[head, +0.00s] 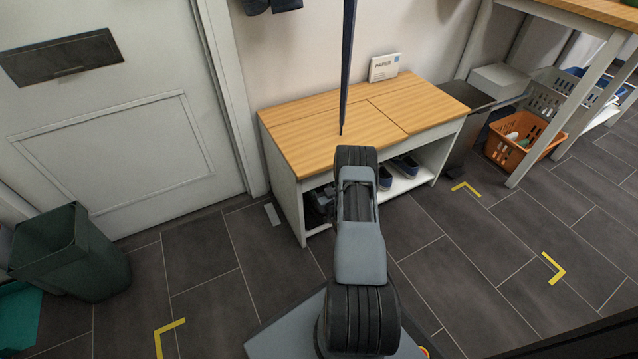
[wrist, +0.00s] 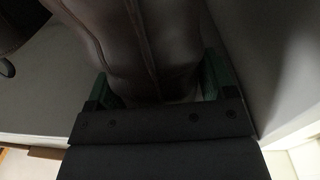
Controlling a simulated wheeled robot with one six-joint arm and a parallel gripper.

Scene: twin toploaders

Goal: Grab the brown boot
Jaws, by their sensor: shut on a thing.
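The brown boot (wrist: 135,45) fills the upper middle of the wrist view, dark and seen very close, with a seam down it. My gripper (wrist: 157,82) has its green fingers on either side of the boot and is shut on it. The boot's ends run out of the frame. In the head view my arm covers the gripper at the front of the wooden bench (head: 340,120), and I cannot make out the held boot there. A dark piece of footwear (head: 321,200) shows on the bench's lower shelf, left of my arm.
Blue shoes (head: 405,166) sit on the shelf right of my arm. An orange basket (head: 512,150) is at the right, and a dark green bin (head: 72,255) at the left. The floor right of my arm is clear.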

